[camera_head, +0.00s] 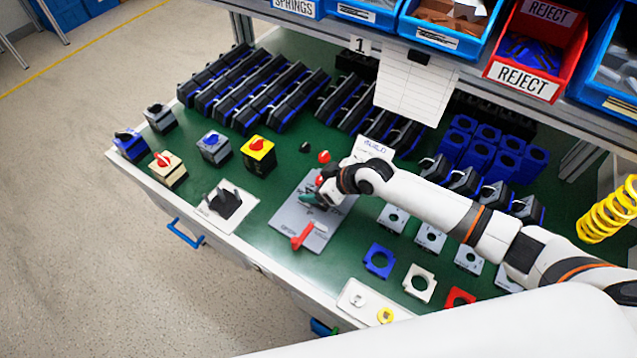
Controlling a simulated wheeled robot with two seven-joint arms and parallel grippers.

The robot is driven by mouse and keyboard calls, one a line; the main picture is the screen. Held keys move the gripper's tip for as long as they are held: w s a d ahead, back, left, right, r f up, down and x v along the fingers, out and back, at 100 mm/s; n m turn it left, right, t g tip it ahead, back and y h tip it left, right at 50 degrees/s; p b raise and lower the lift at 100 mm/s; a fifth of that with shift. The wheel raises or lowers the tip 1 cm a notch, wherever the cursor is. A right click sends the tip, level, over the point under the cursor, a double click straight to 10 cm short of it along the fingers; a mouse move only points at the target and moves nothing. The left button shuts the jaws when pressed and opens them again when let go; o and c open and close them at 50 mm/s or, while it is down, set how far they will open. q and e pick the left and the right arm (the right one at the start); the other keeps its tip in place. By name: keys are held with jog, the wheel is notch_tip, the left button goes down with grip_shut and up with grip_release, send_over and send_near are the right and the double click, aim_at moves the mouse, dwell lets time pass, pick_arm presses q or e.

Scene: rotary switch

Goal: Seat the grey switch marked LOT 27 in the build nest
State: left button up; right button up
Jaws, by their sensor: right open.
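The build nest is a grey plate (283,220) with a red-handled clamp (302,238) at its near side; a white BUILD card (375,148) stands behind it. My right gripper (314,200) is open over the middle of the plate, and it and its wrist hide what lies there. A small red part shows beside the gripper; I cannot tell what it belongs to. To the left stand a grey switch with a blue knob (214,147) and a grey switch with a dark knob (160,117). No LOT 27 mark is legible. My left gripper is out of view.
A blue switch (130,145), a cream switch with red knob (168,170) and a yellow-topped switch (258,155) stand nearby. A black part (226,204) sits on a white pad at the front edge. Square plates (378,261) lie right; parts racks and bins (535,45) line the back.

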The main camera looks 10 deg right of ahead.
jog(key=shift+r, duration=0.2)
jog(key=v, duration=1.2)
